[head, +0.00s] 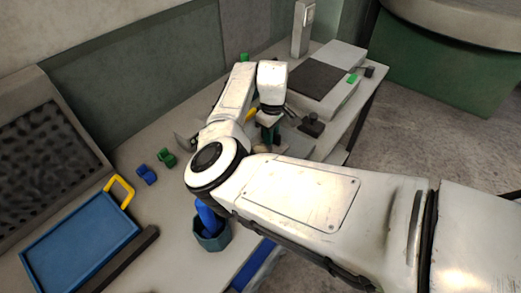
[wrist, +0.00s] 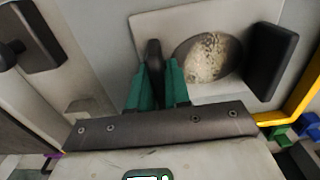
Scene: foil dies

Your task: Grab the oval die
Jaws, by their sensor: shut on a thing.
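My gripper (wrist: 156,84) has green fingers, closed on a dark, round-topped handle in the wrist view. I take this handle as part of the oval die (wrist: 153,50); its cutting outline is hidden, so the picture does not confirm its shape. A grey plate lies below it, with a grainy brown round patch (wrist: 208,57) just right of the fingers. In the head view my gripper (head: 266,140) is low over the far part of the bench, partly hidden by my own arm, and what it holds is not clear there.
Dark blocks stand on both sides in the wrist view, one close at right (wrist: 270,60) and one at far left (wrist: 38,35). In the head view a blue tray (head: 78,252), a teal cup (head: 212,240) and small blue (head: 147,175) and green (head: 167,158) pieces lie nearer.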

